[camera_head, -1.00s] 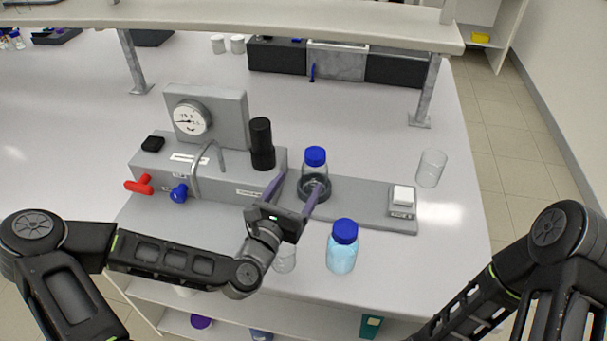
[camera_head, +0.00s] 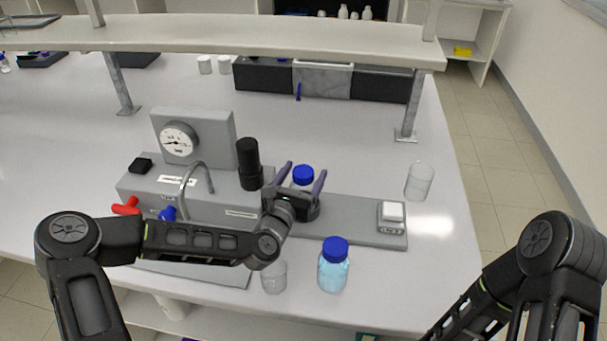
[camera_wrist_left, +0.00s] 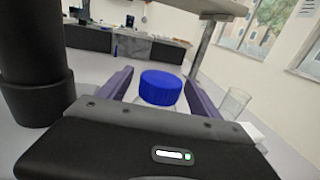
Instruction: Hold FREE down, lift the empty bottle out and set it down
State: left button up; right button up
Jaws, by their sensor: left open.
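The empty bottle with a blue cap (camera_head: 303,174) stands at its place on the grey rig base; my left gripper hides its body in the head view. My left gripper (camera_head: 305,180) is open, its two purple fingers on either side of the bottle. In the left wrist view the blue cap (camera_wrist_left: 160,87) sits between the fingers, and little of the clear glass shows. The white FREE button (camera_head: 391,211) is on its block at the right end of the base (camera_head: 350,212), with nothing on it. My right gripper is out of view; only its arm shows at lower right.
A blue-capped bottle of light blue liquid (camera_head: 333,270) and a clear beaker (camera_head: 274,278) stand in front of the base. Another beaker (camera_head: 419,181) stands at right. A black cylinder (camera_head: 249,165) rises close left of my gripper. The bench at front right is free.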

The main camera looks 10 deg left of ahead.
pick_arm(q)
jog(key=shift+c, duration=0.2)
grip_shut()
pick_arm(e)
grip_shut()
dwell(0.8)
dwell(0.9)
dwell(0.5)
